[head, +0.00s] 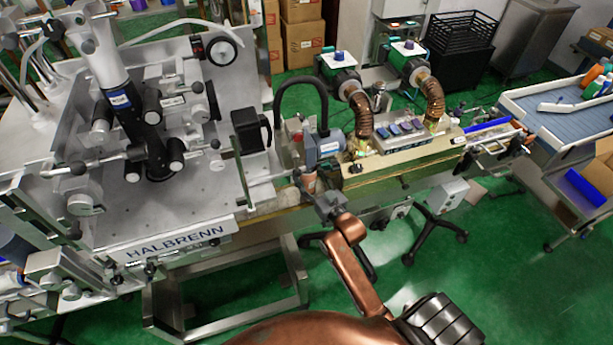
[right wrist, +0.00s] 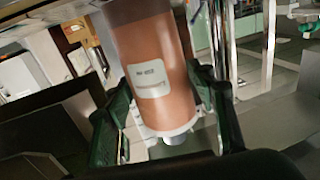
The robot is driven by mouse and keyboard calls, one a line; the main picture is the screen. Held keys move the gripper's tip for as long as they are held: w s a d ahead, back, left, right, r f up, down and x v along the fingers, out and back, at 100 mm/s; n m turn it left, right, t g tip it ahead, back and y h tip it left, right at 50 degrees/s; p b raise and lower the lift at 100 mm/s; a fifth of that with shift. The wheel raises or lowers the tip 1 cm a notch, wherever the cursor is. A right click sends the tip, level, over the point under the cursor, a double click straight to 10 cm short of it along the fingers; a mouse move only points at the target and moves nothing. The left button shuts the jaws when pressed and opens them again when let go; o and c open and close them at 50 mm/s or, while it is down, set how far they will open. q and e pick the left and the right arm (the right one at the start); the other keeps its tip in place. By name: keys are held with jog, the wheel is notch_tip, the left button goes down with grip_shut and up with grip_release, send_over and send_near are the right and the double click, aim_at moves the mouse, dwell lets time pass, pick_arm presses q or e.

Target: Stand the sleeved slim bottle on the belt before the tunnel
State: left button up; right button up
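The sleeved slim bottle (head: 309,183) is a small orange-brown cylinder in the head view, at the belt just left of the tunnel's entrance. My right gripper (head: 328,205) is at it. In the right wrist view the bottle (right wrist: 160,75) is large, brown-orange with a white label, its white end low in the picture. The right gripper's green fingers (right wrist: 170,115) flank it closely and appear shut on it. The tunnel (head: 415,166) is a long pale yellow box. The belt (head: 265,208) runs into its left end. Whether the bottle's base touches the belt is hidden. My left gripper is not in view.
The grey HALBRENN machine (head: 170,245) fills the left side. A black curved hose and a grey-blue motor (head: 322,146) stand behind the bottle. Two brown ribbed ducts (head: 362,115) rise from the tunnel. A blue-topped table (head: 555,120) stands at far right.

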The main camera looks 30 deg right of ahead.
jog(key=shift+r, duration=0.15)
jog(key=s, duration=1.2)
jog(key=shift+a, duration=0.25)
notch_tip(320, 180, down, 21)
jog(key=s+g, duration=0.2)
jog(key=g, duration=0.2)
jog(key=s+a+f+g, duration=0.15)
jog(key=s+f, duration=0.35)
jog(key=f, duration=0.6)
jog(key=s+a+f+g, duration=0.1)
jog(key=s+f+g, duration=0.3)
jog(key=f, duration=0.7)
jog(key=s+a+f+g, duration=0.1)
jog(key=s+f+g, duration=0.1)
jog(key=s+f, duration=0.5)
jog(key=s+a+f+n+g, duration=0.1)
jog(key=s+f+g, duration=0.2)
jog(key=s, duration=1.4)
jog(key=s+a+f+g, duration=0.1)
jog(key=s+f+g, duration=0.1)
jog(key=s+f, duration=0.9)
jog(key=shift+s+f+n+g, duration=0.3)
jog(key=shift+s+n+g, duration=0.1)
jog(key=shift+s, duration=0.15)
jog(key=shift+c, duration=0.5)
